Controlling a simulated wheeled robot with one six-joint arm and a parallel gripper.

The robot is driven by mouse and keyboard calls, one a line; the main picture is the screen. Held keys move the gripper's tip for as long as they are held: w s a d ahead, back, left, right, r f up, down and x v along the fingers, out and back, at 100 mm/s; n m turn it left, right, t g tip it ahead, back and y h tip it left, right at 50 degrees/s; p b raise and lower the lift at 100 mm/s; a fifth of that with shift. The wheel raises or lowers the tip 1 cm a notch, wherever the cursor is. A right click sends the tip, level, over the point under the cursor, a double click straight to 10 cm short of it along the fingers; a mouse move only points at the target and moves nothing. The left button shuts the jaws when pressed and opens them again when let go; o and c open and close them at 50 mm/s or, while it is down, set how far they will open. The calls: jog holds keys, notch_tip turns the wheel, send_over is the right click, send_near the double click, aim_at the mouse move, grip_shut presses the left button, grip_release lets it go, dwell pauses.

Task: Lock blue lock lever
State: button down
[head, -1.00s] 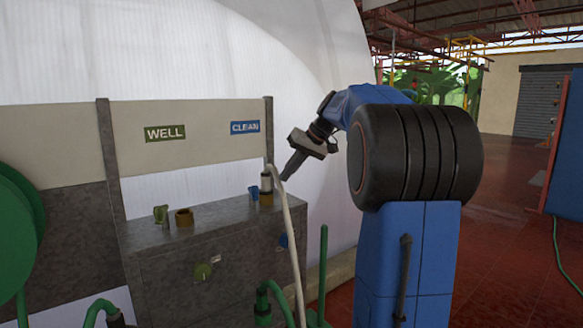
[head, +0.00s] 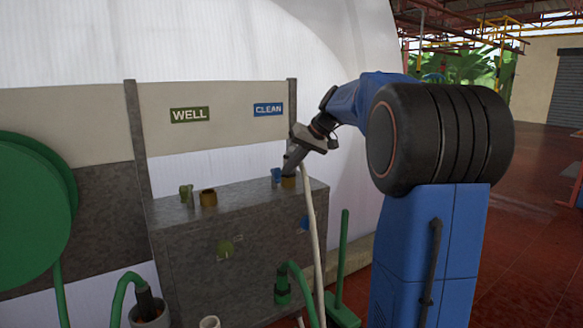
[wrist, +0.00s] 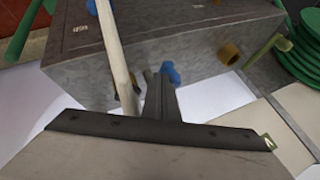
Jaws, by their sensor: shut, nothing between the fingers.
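The blue lock lever (head: 276,176) stands up from the top of the grey metal cabinet, beside the brass port (head: 288,182) under the CLEAN sign. It also shows in the wrist view (wrist: 169,72), just beyond my fingertips. My gripper (head: 289,170) is shut and empty, pointing down beside the blue lever and over the brass port; I cannot tell whether it touches either. A white hose (head: 308,215) runs up to this port; its upper end is hidden by my gripper. In the wrist view the hose (wrist: 115,60) passes left of my fingers.
A green lever (head: 186,194) and another brass port (head: 209,199) stand further left on the cabinet (head: 250,197). A green hose reel (head: 35,205) is at left. Red floor lies open at right.

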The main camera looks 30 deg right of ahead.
aim_at(276, 171)
jog(key=a+m+h, duration=0.1)
jog(key=a+m, duration=0.1)
jog(key=a+m+t+h, duration=0.1)
jog(key=a+m, duration=0.1)
jog(key=shift+w+m+h, duration=0.15)
jog(key=shift+m+h, duration=0.15)
jog(key=shift+h, duration=0.1)
jog(key=w+a+m+h, duration=0.3)
jog(key=w+a+m, duration=0.2)
jog(key=shift+a+m, duration=0.3)
dwell(0.7)
jog(key=shift+w+a+r, duration=0.1)
jog(key=shift+w, duration=0.1)
dwell(0.4)
jog(key=shift+s, duration=0.1)
